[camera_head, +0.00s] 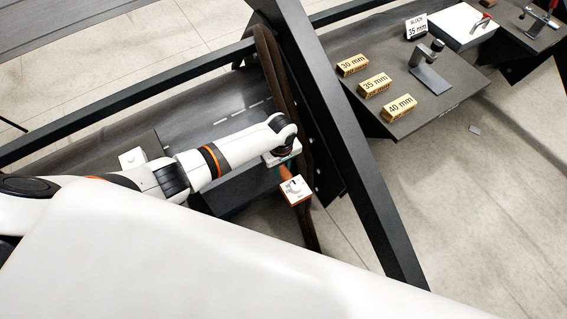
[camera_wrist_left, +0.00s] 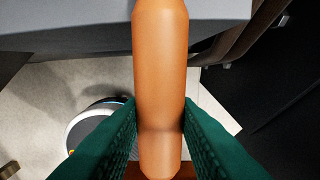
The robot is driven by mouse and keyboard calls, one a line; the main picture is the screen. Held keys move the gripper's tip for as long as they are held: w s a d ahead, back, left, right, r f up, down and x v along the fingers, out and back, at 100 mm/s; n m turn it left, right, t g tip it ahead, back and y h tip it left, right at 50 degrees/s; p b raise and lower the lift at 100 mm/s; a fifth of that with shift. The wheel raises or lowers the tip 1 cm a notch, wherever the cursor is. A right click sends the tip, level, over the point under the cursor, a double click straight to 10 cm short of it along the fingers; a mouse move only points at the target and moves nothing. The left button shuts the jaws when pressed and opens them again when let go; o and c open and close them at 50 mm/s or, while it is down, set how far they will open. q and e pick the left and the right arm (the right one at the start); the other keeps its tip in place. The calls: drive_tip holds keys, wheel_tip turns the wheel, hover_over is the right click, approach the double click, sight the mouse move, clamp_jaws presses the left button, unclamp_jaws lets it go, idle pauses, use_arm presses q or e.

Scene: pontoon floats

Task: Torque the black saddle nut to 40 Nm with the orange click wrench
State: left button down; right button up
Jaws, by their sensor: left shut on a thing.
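My left gripper (camera_head: 284,172) is at the end of the white arm coming in from the left, beside a dark beam. In the left wrist view its green fingers (camera_wrist_left: 160,118) are shut on an orange handle (camera_wrist_left: 160,60), a smooth rounded cylinder. A bit of orange shows at the gripper in the head view, above a white square plate (camera_head: 295,191) with a small dark mark. I cannot tell whether the orange handle is the click wrench; no wrench head shows. I cannot make out the black saddle nut. My right gripper is not in view.
A dark table (camera_head: 455,95) at the upper right holds blocks marked 30 mm (camera_head: 353,65), 35 mm (camera_head: 375,84) and 40 mm (camera_head: 399,107), and a grey stand (camera_head: 429,74) with a black knob. A dark diagonal beam (camera_head: 340,125) stands between this table and my left arm.

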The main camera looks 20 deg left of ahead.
use_arm(q)
drive_tip(key=shift+s+a+r, duration=0.1)
drive_tip(key=shift+s+a, duration=0.1)
drive_tip(key=shift+s+a+m+p, duration=0.1)
drive_tip(key=shift+s+m+p, duration=0.05)
drive_tip(key=shift+m+p, duration=0.2)
drive_tip(key=shift+s+a+m+p, duration=0.3)
drive_tip(key=shift+a+m+p, duration=0.05)
drive_tip(key=shift+p, duration=0.05)
drive_tip(key=shift+s+a, duration=0.1)
idle(0.5)
drive_tip(key=shift+s+a+m+p, duration=0.35)
drive_tip(key=shift+a+m+p, duration=0.1)
drive_tip(key=shift+m, duration=0.05)
drive_tip(key=shift+s+a, duration=0.1)
drive_tip(key=shift+a, duration=0.05)
idle(0.4)
drive_tip(key=shift+s+a+m+p, duration=0.3)
drive_tip(key=shift+a+m+p, duration=0.1)
drive_tip(key=shift+m, duration=0.1)
